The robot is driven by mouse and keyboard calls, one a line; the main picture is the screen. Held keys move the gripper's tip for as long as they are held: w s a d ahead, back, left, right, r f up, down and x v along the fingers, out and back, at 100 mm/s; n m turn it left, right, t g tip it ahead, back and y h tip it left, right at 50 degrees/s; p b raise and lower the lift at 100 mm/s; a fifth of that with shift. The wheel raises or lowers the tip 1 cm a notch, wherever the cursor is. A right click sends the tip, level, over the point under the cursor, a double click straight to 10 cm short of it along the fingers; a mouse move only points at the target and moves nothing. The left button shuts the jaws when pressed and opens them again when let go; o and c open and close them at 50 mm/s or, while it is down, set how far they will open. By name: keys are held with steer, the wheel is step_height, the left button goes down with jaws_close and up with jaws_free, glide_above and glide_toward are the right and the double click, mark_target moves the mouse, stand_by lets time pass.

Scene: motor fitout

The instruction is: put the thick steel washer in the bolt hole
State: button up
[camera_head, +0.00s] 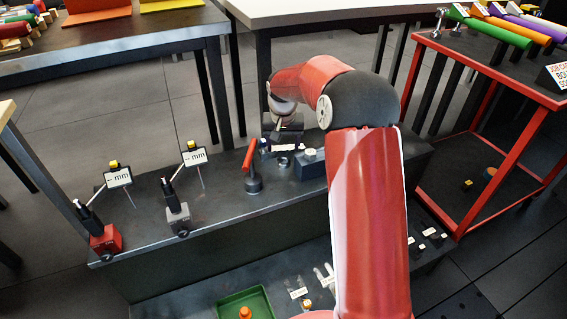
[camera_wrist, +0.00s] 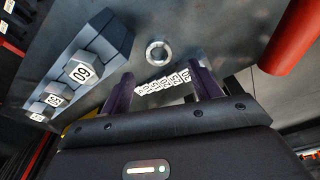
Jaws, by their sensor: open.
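A steel ring, which looks like the thick steel washer (camera_wrist: 157,51), lies flat on the dark bench top in the wrist view, just beyond my fingertips. In the head view a small ring (camera_head: 283,162) shows at the same place, just below my gripper (camera_head: 287,130). My gripper (camera_wrist: 162,72) is open, its two dark purple fingers apart on either side of a row of white number labels. Nothing is held between the fingers. I cannot make out the bolt hole in either view.
A dark stepped block (camera_wrist: 110,35) with number labels stands left of the ring. A red-handled tool (camera_head: 249,157) stands on the bench (camera_head: 140,225) beside it. Two stands with "mm" displays (camera_head: 195,157) are farther left. A green tray (camera_head: 229,307) is below.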

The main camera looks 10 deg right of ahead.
mark_target(284, 157)
steer(key=f, duration=0.6)
steer(key=shift+w+d, duration=0.15)
steer(key=shift+w, duration=0.15)
steer(key=shift+r, duration=0.1)
steer(key=c, duration=1.2)
